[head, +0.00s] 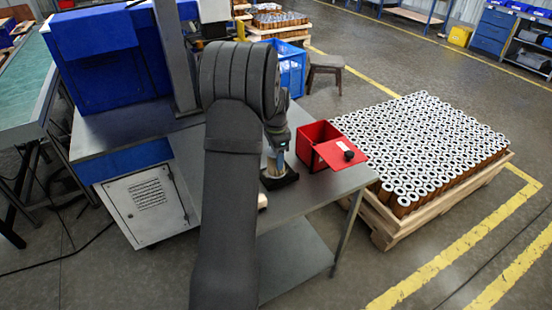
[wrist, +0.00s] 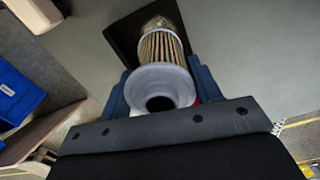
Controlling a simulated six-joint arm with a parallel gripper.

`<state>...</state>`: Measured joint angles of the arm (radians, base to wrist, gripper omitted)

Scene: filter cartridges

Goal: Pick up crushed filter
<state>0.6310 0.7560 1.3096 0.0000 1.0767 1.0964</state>
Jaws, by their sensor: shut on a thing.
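The filter cartridge (wrist: 160,50) has a tan pleated body and a white ring cap with a dark hole. Its far end looks crumpled in the wrist view. My gripper (wrist: 160,90) is shut on it, with blue fingers on both sides near the white cap. In the head view the filter (head: 272,180) shows below my gripper (head: 278,158), partly hidden by my arm. A black pad (head: 290,180) lies under it on the metal table. I cannot tell whether the filter touches the pad.
A red bin (head: 308,133) stands just right of my gripper, with a red lid (head: 337,153) and black knob at its side. A pallet of upright filters (head: 425,150) stands on the floor at right. A blue machine (head: 110,65) is at left. A blue crate (head: 292,68) is behind.

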